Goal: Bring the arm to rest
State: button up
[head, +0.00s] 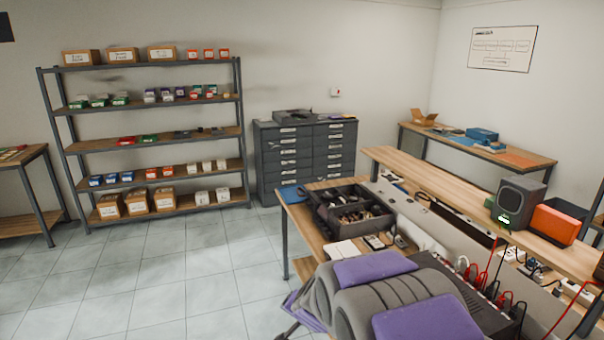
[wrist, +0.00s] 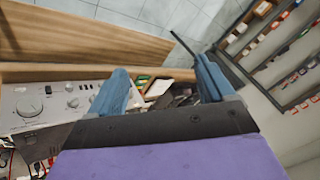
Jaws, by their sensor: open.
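My gripper (wrist: 162,82) shows in the wrist view as two blue fingers standing well apart. It is open, and nothing is held between them. Beyond the fingers, small items and a bench edge are visible. My grey and purple arm (head: 372,268) shows at the bottom centre of the head view, in front of the workbench and covering part of it. The gripper's fingers cannot be made out in the head view.
The workbench (head: 309,224) holds a dark divided tray (head: 322,206), a speaker (head: 518,200), an orange bin (head: 556,224) and cables. A grey device with knobs (wrist: 50,103) lies left of the fingers. Shelving (head: 160,144) stands behind clear tiled floor (head: 150,285).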

jog(key=s+d+r+n+g, duration=0.2)
jog(key=s+d, duration=0.3)
jog(key=s, duration=0.8)
jog(key=s+d+r+n+g+h+b, duration=0.1)
jog(key=s+d+g, duration=0.3)
jog(key=s, duration=1)
jog(key=s+d+r+n+g+h, duration=0.1)
jog(key=s+d, duration=0.4)
jog(key=s, duration=0.8)
jog(key=shift+s+d+r+n+g+b, duration=0.2)
jog(key=shift+d+r+n+g+b, duration=0.15)
jog(key=shift+r+n+g, duration=0.6)
jog(key=shift+a, duration=0.1)
